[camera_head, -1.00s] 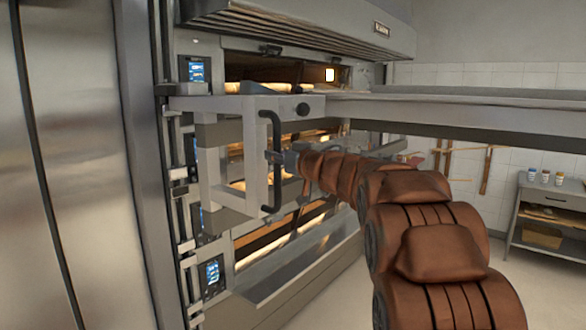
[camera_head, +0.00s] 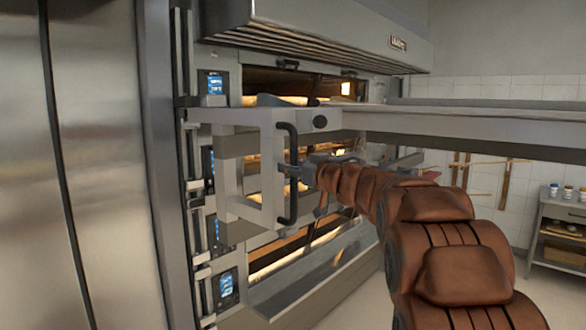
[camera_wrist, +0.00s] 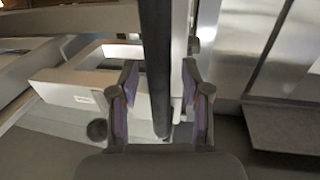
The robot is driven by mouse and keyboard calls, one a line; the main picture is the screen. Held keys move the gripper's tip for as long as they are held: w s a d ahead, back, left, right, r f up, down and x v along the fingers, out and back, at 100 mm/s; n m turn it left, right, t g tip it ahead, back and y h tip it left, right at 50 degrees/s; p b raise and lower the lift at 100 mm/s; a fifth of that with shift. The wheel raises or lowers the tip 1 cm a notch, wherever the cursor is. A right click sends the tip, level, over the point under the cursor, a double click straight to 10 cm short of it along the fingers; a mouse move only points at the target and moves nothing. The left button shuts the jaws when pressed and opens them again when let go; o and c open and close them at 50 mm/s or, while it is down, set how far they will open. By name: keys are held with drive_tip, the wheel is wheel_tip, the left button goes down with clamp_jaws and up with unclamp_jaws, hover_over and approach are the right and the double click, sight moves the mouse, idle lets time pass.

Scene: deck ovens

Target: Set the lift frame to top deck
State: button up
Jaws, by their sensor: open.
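The lift frame (camera_head: 232,185) is a pale grey bracket at the left front of the oven, with a long platform (camera_head: 450,122) reaching right from it. In the head view the platform is near the height of the lit top deck (camera_head: 275,88); I cannot tell whether they line up. A black upright handle (camera_head: 291,205) is on the frame. My gripper (camera_head: 301,173) is at the handle's middle. In the wrist view my gripper (camera_wrist: 160,78) is open, one finger on each side of the black handle (camera_wrist: 157,45). I cannot see contact.
The stacked deck oven has blue displays (camera_head: 216,85) down its left side and a hood (camera_head: 315,35) above. A steel cabinet (camera_head: 80,190) stands close on the left. A small shelf unit (camera_head: 562,225) stands at the far right, with clear floor before it.

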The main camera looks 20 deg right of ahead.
drive_tip(key=v, duration=1.2)
